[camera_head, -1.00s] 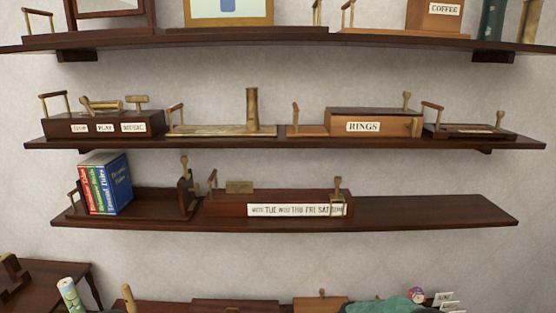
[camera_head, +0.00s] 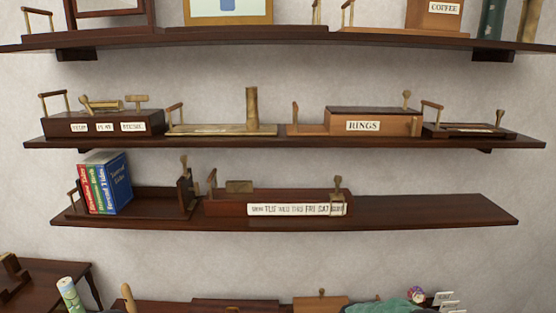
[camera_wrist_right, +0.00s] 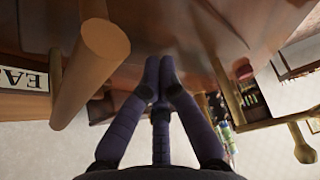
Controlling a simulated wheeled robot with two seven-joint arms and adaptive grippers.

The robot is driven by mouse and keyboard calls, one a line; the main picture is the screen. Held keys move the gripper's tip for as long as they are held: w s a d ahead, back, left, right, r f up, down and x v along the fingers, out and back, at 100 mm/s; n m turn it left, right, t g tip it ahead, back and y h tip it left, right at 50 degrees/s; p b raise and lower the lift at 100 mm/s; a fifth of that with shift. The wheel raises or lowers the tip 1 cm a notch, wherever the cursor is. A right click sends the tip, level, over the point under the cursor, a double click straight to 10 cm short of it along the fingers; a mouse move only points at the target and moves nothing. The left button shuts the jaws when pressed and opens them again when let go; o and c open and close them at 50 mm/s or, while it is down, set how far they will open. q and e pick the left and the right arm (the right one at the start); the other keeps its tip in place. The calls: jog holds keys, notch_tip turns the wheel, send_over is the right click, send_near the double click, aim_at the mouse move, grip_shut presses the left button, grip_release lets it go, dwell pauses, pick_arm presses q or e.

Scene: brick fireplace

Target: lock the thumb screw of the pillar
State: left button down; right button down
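A brass pillar (camera_head: 252,108) stands upright on a flat brass plate (camera_head: 215,130) on the middle shelf, in the head view. A small brass handle stands at the plate's left end. I cannot make out which part is its thumb screw. My right gripper (camera_wrist_right: 160,72) shows only in the right wrist view. Its dark fingertips are together with nothing visible between them, close to a dark wooden surface. A thick wooden rod (camera_wrist_right: 85,70) is to the left of the fingers in that view; I cannot tell what it belongs to. My left gripper is out of view.
The pillar's plate sits between a labelled dark box (camera_head: 105,125) and the RINGS box (camera_head: 370,122). A lower shelf (camera_head: 430,210) has free room at its right. In the right wrist view, a brass handle (camera_wrist_right: 228,92) and an upside-down label (camera_wrist_right: 22,78) flank the gripper.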

jog(key=shift+f+b, duration=1.1)
jog(key=shift+b, duration=0.1)
dwell(0.7)
jog(key=shift+s+f, duration=0.15)
dwell(0.9)
